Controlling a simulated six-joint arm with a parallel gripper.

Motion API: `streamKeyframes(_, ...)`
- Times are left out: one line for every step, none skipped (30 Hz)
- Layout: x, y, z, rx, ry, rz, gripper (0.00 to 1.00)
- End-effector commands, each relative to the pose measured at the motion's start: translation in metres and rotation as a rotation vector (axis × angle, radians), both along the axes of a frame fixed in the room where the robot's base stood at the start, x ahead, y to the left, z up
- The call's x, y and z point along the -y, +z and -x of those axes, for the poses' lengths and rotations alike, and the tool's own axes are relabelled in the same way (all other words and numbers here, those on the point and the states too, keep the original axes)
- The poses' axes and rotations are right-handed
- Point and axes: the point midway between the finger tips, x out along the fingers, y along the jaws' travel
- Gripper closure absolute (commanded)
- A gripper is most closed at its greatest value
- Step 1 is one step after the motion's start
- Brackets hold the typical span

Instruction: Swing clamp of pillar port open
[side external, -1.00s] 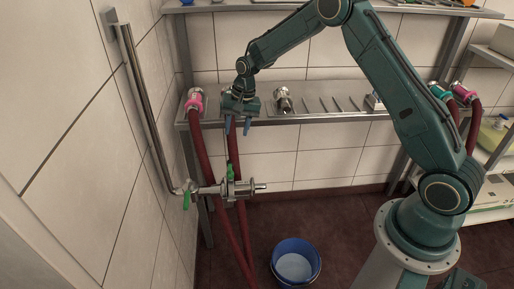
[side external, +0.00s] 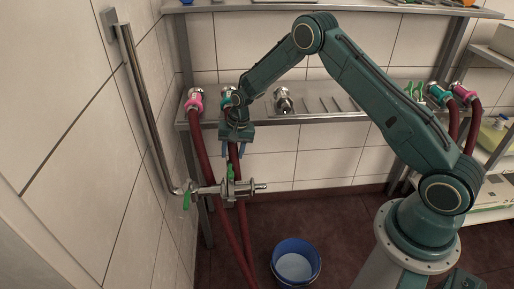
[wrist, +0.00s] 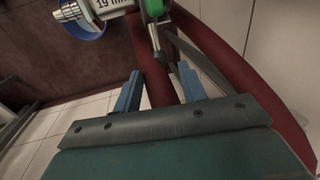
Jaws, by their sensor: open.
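The pillar port (side external: 207,190) is a horizontal steel pipe end, low at left in the side view. Its clamp (side external: 229,188) sits around the pipe, with a green part (side external: 231,172) standing up on top. My gripper (side external: 233,154) is open, points down and is just above the clamp, apart from it. In the wrist view its two blue fingertips (wrist: 160,84) are spread with nothing held. Beyond them are a green part (wrist: 154,8) with a metal rod below it, a metal fitting (wrist: 70,12) and a partly cut-off label. Whether the clamp is latched cannot be told.
Dark red hoses (side external: 202,160) hang from the shelf (side external: 330,118) behind the port, close to my gripper. A green valve lever (side external: 186,200) is at the pipe's left by the wall. A blue bucket (side external: 296,262) stands on the floor. Free room lies right of the port.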

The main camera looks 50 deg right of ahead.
Motion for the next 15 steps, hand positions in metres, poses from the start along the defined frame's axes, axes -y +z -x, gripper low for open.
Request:
streamKeyframes(-0.001,-0.009,0.000,-0.003,0.000,0.000,0.59)
streamKeyframes(-0.002,-0.012,-0.001,-0.002,0.000,-0.001,0.59)
streamKeyframes(-0.003,-0.017,-0.002,-0.001,0.000,0.000,0.59)
streamKeyframes(-0.003,-0.020,-0.002,-0.001,0.000,0.000,0.59)
streamKeyframes(-0.004,-0.023,-0.003,-0.001,0.001,0.001,0.59)
streamKeyframes(-0.004,-0.027,-0.003,-0.001,0.000,0.000,0.59)
streamKeyframes(-0.005,-0.029,-0.003,-0.001,0.000,0.000,0.59)
streamKeyframes(-0.005,-0.032,-0.004,-0.002,0.000,0.001,0.59)
streamKeyframes(-0.005,-0.034,-0.004,-0.001,0.000,0.000,0.59)
streamKeyframes(-0.005,-0.035,-0.004,-0.001,0.000,0.001,0.59)
streamKeyframes(-0.006,-0.037,-0.005,-0.001,0.000,0.001,0.59)
streamKeyframes(-0.006,-0.038,-0.005,0.000,0.000,0.000,0.59)
streamKeyframes(-0.006,-0.039,-0.005,0.001,0.000,0.001,0.59)
streamKeyframes(-0.006,-0.039,-0.005,0.001,0.000,0.001,0.59)
streamKeyframes(-0.006,-0.040,-0.005,0.001,0.000,0.001,0.59)
